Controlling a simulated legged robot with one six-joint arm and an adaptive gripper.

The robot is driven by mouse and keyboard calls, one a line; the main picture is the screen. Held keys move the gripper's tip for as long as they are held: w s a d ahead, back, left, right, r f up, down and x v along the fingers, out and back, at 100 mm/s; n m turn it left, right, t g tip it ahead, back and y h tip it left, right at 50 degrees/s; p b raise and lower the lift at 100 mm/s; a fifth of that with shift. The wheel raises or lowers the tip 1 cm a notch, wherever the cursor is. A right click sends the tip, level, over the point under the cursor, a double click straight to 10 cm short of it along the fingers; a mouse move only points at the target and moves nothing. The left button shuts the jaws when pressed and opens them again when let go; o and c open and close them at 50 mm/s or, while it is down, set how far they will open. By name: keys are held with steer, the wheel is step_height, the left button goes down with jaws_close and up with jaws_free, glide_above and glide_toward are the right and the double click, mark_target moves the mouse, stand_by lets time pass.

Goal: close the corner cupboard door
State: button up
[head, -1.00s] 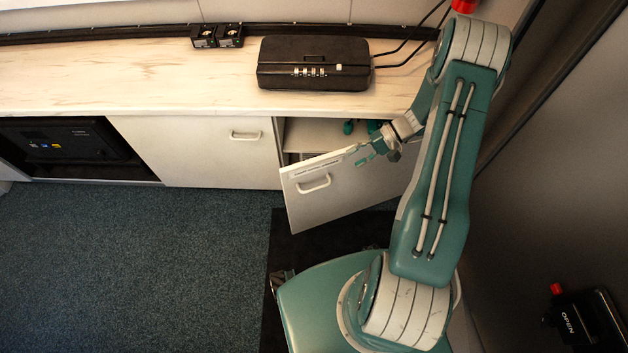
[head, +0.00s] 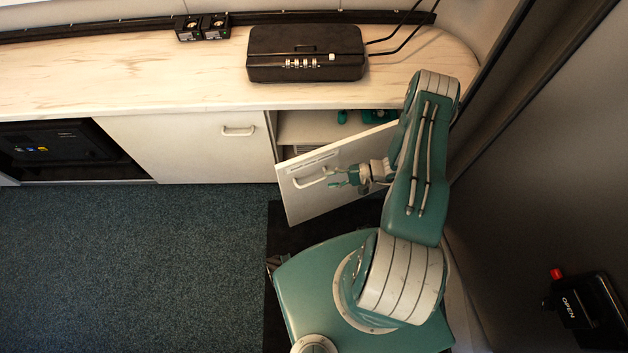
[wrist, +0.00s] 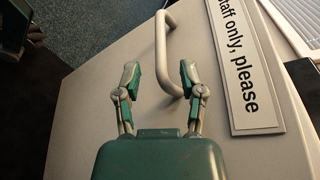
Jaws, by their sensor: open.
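The corner cupboard door (head: 300,207) is a pale panel standing ajar, swung out from the counter front. It carries a white bar handle (head: 311,180) and a label strip along its top. In the wrist view the handle (wrist: 163,50) and the "staff only, please" label (wrist: 240,72) show on the door face. My gripper (head: 333,179) is open and empty in front of the door's outer face, with its fingers pointing toward the handle. In the wrist view the gripper (wrist: 159,75) has the handle close ahead, partly behind its right finger. Whether they touch I cannot tell.
The cupboard interior (head: 300,127) shows a shelf with green items (head: 374,116). A black case (head: 305,54) sits on the counter (head: 130,80) above. A closed cupboard door (head: 185,150) is to the left. The dark wall is close on the right. Carpet (head: 130,260) is clear at left.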

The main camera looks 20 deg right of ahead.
mark_target(314, 182)
steer(key=x, duration=0.6)
jaws_close()
